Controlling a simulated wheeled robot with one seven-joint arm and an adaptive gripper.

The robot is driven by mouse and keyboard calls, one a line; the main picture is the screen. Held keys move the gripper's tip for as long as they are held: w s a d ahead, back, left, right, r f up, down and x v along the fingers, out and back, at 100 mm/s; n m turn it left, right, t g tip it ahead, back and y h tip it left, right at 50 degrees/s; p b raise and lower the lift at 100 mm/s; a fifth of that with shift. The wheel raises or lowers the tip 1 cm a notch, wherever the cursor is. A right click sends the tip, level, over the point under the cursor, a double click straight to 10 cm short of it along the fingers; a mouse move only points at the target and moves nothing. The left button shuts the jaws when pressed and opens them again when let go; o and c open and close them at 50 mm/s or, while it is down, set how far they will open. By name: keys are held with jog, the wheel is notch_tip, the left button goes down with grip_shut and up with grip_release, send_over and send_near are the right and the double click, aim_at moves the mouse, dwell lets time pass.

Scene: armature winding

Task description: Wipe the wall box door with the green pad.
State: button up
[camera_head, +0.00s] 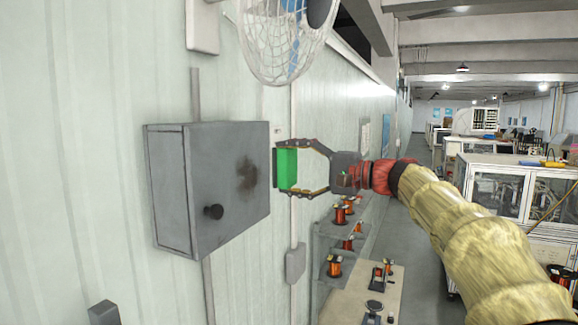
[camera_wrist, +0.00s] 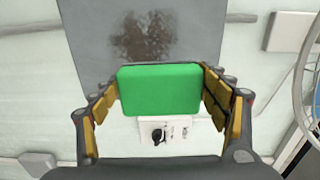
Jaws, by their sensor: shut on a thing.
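My gripper (camera_head: 287,168) is shut on the green pad (camera_head: 288,169), just right of the box, with a gap visible between pad and box in the head view. In the wrist view the green pad (camera_wrist: 159,90) sits between the yellow-lined fingers. Beyond it are the grey box surface (camera_wrist: 85,35) and the smudge (camera_wrist: 143,35). The knob is not clearly seen there.
Below and right, a shelf and bench hold several copper-wire spools (camera_head: 335,265). A small grey wall box (camera_head: 295,263) and conduit are below my gripper. Glass-fronted machines (camera_head: 500,190) stand at right.

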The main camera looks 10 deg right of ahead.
jog(key=s+a+b, duration=0.3)
jog(key=s+a, duration=0.3)
jog(key=s, duration=0.2)
jog(key=b, duration=0.4)
send_near(236, 205)
jog(key=shift+b+x, duration=0.4)
jog(key=shift+x, duration=1.95)
jog(key=shift+x, duration=0.95)
